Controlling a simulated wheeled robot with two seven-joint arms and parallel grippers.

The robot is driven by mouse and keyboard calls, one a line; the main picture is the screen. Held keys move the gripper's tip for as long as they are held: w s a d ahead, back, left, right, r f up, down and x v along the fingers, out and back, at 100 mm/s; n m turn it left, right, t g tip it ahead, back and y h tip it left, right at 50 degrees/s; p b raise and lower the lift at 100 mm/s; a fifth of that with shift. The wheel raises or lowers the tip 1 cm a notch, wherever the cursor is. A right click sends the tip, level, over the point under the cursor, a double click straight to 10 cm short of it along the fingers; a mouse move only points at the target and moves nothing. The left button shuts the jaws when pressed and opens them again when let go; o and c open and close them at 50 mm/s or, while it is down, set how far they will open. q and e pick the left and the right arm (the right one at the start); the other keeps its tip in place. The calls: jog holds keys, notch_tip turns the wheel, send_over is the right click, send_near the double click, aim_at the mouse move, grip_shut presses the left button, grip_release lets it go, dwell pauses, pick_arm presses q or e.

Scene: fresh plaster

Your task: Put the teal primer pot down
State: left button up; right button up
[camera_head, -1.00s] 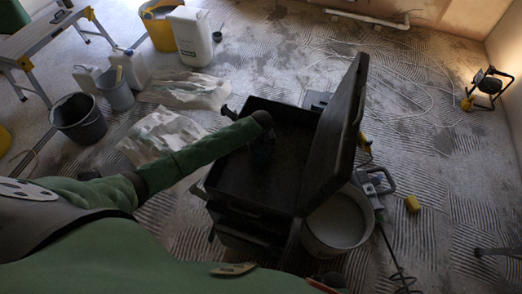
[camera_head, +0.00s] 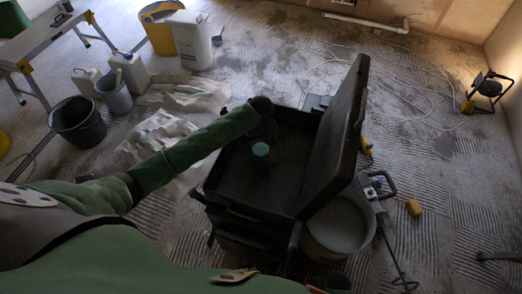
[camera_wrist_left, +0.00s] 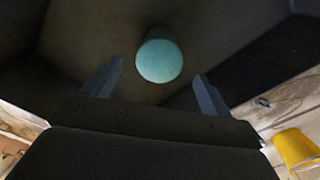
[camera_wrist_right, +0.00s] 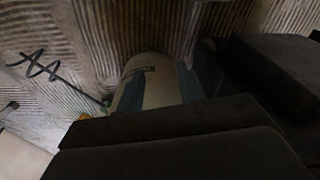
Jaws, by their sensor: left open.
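The teal primer pot (camera_head: 260,150) stands on the dark floor of the open black tool box (camera_head: 235,185). In the left wrist view the round teal pot (camera_wrist_left: 159,60) is beyond and between the spread fingertips, with dark space on both sides. My left gripper (camera_head: 265,128) is open and empty, above the box near its far side and clear of the pot. My right gripper (camera_wrist_right: 158,82) has its fingers apart and empty, with the pale bucket (camera_wrist_right: 160,68) beyond them. The right gripper's fingers are not clear in the head view.
The box's raised lid (camera_head: 338,135) stands along its right side. A pale bucket (camera_head: 338,222) is right of the box. Crumpled sheets (camera_head: 160,135), a dark bucket (camera_head: 78,122) and a yellow tub (camera_head: 160,30) are to the left.

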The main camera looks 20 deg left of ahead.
pick_arm(q)
jog(key=shift+r, duration=1.9)
pick_arm(e)
jog(key=shift+w+a+r, duration=0.15)
jog(key=shift+w+r, duration=0.1)
jog(key=shift+r, duration=0.4)
jog(key=shift+w+a+r, duration=0.1)
jog(key=shift+w+r, duration=0.1)
jog(key=shift+r, duration=0.4)
jog(key=shift+a, duration=0.1)
